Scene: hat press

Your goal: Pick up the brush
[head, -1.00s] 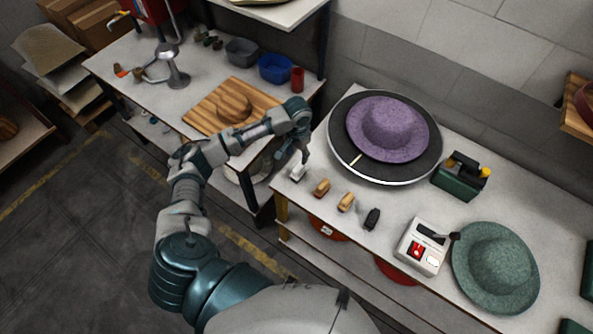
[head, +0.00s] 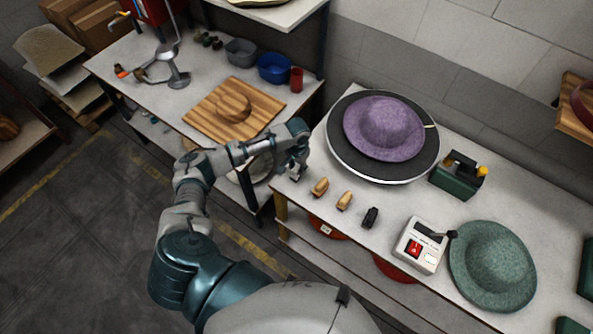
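Several small brush-like blocks lie in a row along the front edge of the right-hand table. Two are tan, a left tan brush (head: 320,187) and a right tan brush (head: 344,200), and one is a black block (head: 370,217). A small pale block (head: 294,178) at the left end of the row is mostly hidden by my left gripper (head: 297,172). The gripper points down right at this block, at the table's left corner. Its fingers are too small and covered to tell whether they are open or shut on it. My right gripper is out of view.
A purple hat (head: 384,128) sits on a dark turntable (head: 348,162) behind the row. A white control box (head: 420,246), a green hat (head: 493,265) and a dark green box (head: 457,180) stand to the right. A gap separates this table from the left workbench (head: 200,85).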

